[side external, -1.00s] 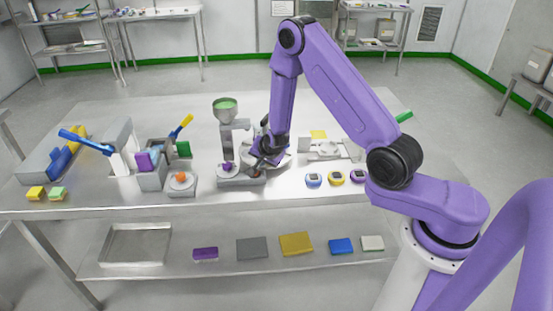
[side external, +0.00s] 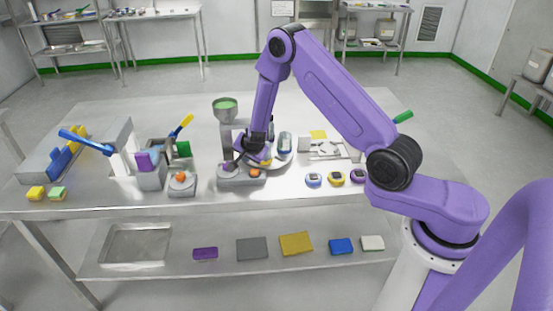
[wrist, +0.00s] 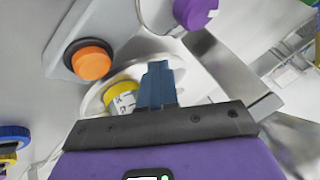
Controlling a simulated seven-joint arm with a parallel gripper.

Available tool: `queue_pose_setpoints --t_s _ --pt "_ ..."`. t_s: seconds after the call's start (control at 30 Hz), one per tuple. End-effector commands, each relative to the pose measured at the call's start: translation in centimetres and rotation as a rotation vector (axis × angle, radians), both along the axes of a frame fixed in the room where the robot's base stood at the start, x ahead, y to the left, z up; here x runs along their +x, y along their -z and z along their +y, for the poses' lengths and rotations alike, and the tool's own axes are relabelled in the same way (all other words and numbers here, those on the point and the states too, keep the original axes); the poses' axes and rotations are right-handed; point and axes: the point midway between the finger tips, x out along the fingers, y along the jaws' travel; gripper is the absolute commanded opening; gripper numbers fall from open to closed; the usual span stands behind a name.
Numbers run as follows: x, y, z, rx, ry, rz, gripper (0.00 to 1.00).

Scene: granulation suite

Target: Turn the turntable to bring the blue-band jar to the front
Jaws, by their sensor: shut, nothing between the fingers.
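The turntable (side external: 283,163) is a pale round disc behind a grey base, partly hidden by my arm. A jar with blue on it (side external: 285,143), seemingly the blue-band jar, stands at the disc's back right in the side view. A yellow-band jar (wrist: 122,97) is at the disc's near side, just beside my fingers in the wrist view. The disc's pale rim (wrist: 92,105) shows around it. My gripper (wrist: 158,68) is shut and empty, its blue fingers low over the disc; whether they touch the jar is unclear. The blue-band jar is not clear in the wrist view.
An orange button (wrist: 91,62) sits on the grey base in front of the disc. A purple knob (wrist: 195,12) is close by. A hopper with green contents (side external: 225,105) rises behind. Blue, yellow and purple round pieces (side external: 336,178) lie to the right.

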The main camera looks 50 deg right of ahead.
Motion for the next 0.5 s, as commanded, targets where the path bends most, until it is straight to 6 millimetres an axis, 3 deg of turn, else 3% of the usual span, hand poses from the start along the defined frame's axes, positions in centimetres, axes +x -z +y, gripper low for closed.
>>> queue_pose_setpoints --t_s 0.5 --pt "2.5 0.1 -0.1 0.000 -0.001 0.001 0.00"
